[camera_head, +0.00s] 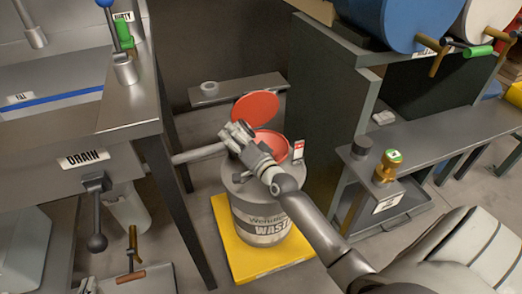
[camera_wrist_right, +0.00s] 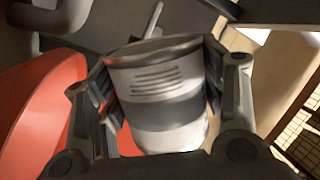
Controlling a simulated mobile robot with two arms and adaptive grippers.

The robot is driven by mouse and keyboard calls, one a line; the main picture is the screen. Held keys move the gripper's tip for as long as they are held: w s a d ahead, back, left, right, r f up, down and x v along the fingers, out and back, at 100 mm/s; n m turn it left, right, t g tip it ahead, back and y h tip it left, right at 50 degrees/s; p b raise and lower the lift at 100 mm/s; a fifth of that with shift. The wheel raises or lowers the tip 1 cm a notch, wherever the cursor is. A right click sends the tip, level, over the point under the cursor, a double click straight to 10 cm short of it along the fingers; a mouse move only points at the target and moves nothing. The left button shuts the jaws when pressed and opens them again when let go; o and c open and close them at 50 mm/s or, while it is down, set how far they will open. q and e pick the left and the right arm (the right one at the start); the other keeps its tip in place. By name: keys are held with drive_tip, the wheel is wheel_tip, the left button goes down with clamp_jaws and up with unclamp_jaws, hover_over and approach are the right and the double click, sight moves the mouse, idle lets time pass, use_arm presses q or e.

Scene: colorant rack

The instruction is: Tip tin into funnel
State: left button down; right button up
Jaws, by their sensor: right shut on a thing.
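The tin (camera_wrist_right: 158,82) is white with a grey band and dark printed lines. In the right wrist view it sits between the two fingers of my right gripper (camera_wrist_right: 165,95), which is shut on it. In the head view my right gripper (camera_head: 238,136) is over the left part of the red funnel (camera_head: 272,146), on top of the waste drum (camera_head: 262,218). The tin is hard to make out there, and I cannot tell its tilt or contents. The funnel's red lid (camera_head: 256,107) stands raised behind. My left gripper is not in view.
The drum stands on a yellow platform (camera_head: 250,262). A sink bench with a drain label (camera_head: 83,158) is at left, and a grey pipe (camera_head: 198,153) reaches toward the drum. A dark panel (camera_head: 315,120) and a shelf with a brass container (camera_head: 388,165) are at right.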

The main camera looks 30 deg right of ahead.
drive_tip(key=shift+r+m+b, duration=0.3)
drive_tip(key=shift+m+b, duration=0.15)
drive_tip(key=shift+m, duration=0.25)
drive_tip(key=shift+r+m+b, duration=0.1)
drive_tip(key=shift+m+b, duration=0.2)
drive_tip(key=shift+m+t+b, duration=0.3)
drive_tip(key=shift+b, duration=0.4)
drive_tip(key=shift+f+m+b, duration=0.25)
drive_tip(key=shift+m+b, duration=0.1)
drive_tip(key=shift+m, duration=0.15)
drive_tip(key=shift+d, duration=0.1)
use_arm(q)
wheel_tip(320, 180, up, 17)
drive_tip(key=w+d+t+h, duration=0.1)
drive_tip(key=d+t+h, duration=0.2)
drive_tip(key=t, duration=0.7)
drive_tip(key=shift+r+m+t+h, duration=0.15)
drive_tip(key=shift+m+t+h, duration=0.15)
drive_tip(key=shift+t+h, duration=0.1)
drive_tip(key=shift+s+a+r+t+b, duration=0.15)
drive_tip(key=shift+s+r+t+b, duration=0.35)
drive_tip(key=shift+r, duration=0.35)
use_arm(e)
drive_tip(key=shift+s+d+r+m+t+h, duration=0.1)
drive_tip(key=shift+d+r+m+t+h, duration=0.1)
drive_tip(key=shift+d+m, duration=0.25)
drive_tip(key=shift+s+d+r+m+t+h, duration=0.1)
drive_tip(key=shift+d+r+m, duration=0.1)
drive_tip(key=shift+m, duration=0.35)
